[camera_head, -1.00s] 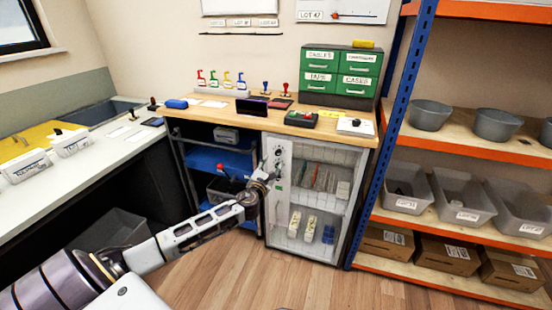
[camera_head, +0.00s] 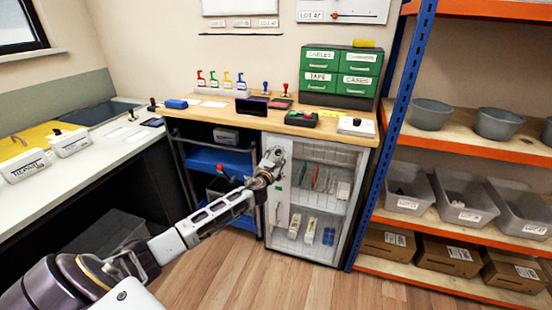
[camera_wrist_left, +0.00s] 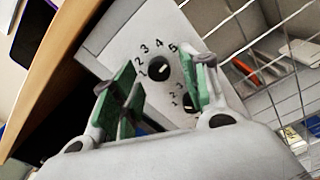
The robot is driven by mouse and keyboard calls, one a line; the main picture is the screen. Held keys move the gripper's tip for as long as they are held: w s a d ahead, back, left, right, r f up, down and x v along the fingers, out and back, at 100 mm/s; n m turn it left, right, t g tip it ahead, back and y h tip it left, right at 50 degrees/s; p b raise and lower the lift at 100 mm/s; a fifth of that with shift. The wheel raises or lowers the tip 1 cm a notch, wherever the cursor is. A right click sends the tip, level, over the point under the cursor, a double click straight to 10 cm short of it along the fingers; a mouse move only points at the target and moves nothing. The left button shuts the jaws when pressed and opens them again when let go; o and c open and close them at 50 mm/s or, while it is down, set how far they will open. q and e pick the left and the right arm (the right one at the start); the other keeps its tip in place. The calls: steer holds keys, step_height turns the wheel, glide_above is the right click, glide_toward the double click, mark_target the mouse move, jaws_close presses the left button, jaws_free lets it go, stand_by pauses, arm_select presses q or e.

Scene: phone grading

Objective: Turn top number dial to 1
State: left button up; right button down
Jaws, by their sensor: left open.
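The white cabinet (camera_head: 283,202) stands under the wooden counter, with a narrow control panel (camera_wrist_left: 140,35) left of its wire-mesh door. In the left wrist view the black top number dial (camera_wrist_left: 158,68) has printed numbers 1 to 5 around it. A light mark shows on the dial, but I cannot tell its exact setting. My left gripper (camera_wrist_left: 165,75) is open, its green-padded fingers on either side of the top dial; contact is unclear. A second dial (camera_wrist_left: 190,101) lies below, partly hidden by a finger. In the head view my left gripper (camera_head: 273,156) covers the dials.
The counter (camera_head: 228,117) overhangs the cabinet top. A blue-shelved rack (camera_head: 212,161) stands left of the cabinet. A blue and orange shelving unit (camera_head: 452,144) with grey bins stands close on the right. The wood floor (camera_head: 215,270) in front is clear.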

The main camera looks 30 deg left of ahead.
arm_select(q)
steer(key=shift+w, duration=0.2)
jaws_close()
stand_by(0.4)
